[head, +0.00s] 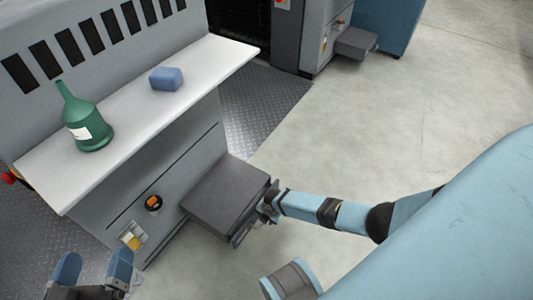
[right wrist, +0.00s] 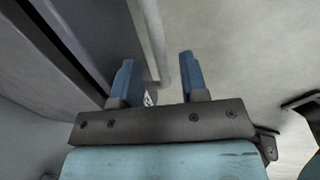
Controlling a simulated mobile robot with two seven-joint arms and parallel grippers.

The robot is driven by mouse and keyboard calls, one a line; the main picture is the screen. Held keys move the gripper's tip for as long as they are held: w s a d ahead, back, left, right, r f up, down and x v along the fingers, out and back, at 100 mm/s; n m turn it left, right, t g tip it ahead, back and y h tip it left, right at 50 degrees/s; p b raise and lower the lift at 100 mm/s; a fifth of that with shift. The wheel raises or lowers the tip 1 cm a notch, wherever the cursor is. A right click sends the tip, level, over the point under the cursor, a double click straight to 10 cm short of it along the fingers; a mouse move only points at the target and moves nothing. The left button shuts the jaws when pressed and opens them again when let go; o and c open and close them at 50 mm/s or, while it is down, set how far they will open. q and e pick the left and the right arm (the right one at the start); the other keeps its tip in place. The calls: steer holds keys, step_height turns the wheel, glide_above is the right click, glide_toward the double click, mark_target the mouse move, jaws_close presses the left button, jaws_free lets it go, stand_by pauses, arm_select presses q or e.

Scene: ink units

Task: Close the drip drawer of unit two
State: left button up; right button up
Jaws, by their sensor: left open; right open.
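A dark grey drawer (head: 228,193) stands pulled out from the lower front of the near grey unit (head: 165,215). No readable unit number shows. My right gripper (head: 266,208) is at the drawer's outer end, partly hidden by its own wrist. In the right wrist view its blue fingers (right wrist: 156,82) are apart. A pale bar (right wrist: 153,40) shows between them, and a dark grey panel (right wrist: 75,40) lies to the left. I cannot tell whether the fingers touch the bar. My left gripper (head: 94,268) is open and empty at the lower left, near the unit's front.
A white shelf (head: 190,90) on the unit carries a green bottle (head: 88,125) and a blue block (head: 166,79). Another unit behind has a similar drawer (head: 356,42) out. The concrete floor at right is clear.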

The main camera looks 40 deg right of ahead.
steer(key=shift+w+f, duration=0.1)
steer(key=shift+f, duration=0.55)
arm_select(q)
steer(key=shift+f+g, duration=0.3)
steer(key=shift+f, duration=0.3)
arm_select(e)
jaws_close()
